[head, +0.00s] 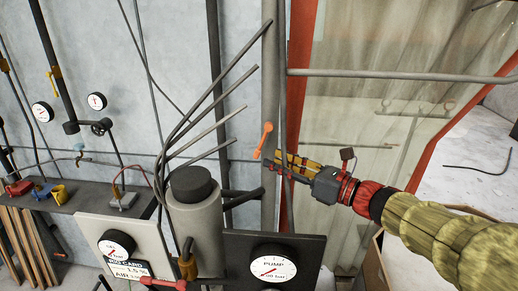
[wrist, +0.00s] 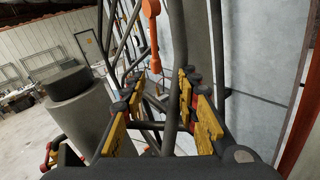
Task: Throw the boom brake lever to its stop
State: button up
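An orange lever (head: 264,138) with a round knob end is on the grey post at the centre of the head view. It stands nearly upright, its knob uppermost and leaning slightly right. No label on it is readable. In the wrist view the orange lever (wrist: 154,42) shows at top centre, ahead of the fingers. My gripper (head: 276,162) is just right of and below the lever, pointing left. In the wrist view its yellow-padded fingers (wrist: 158,92) are spread apart with nothing held between them. The lever appears clear of both fingers.
Bent dark pipes (head: 205,105) fan out left of the lever above a grey cylinder (head: 197,222). A pump gauge panel (head: 300,245) and an air gauge panel (head: 142,237) stand below. A horizontal pipe (head: 400,75) crosses above my arm, before a red-framed translucent sheet (head: 350,40).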

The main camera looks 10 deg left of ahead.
aim_at(257, 155)
jog(key=p+x, duration=0.1)
jog(key=x, duration=0.5)
jog(key=shift+s+a+r, duration=0.1)
jog(key=shift+s, duration=0.1)
jog(key=shift+a, duration=0.4)
jog(key=shift+w, duration=0.15)
jog(key=shift+c, duration=0.7)
grip_shut()
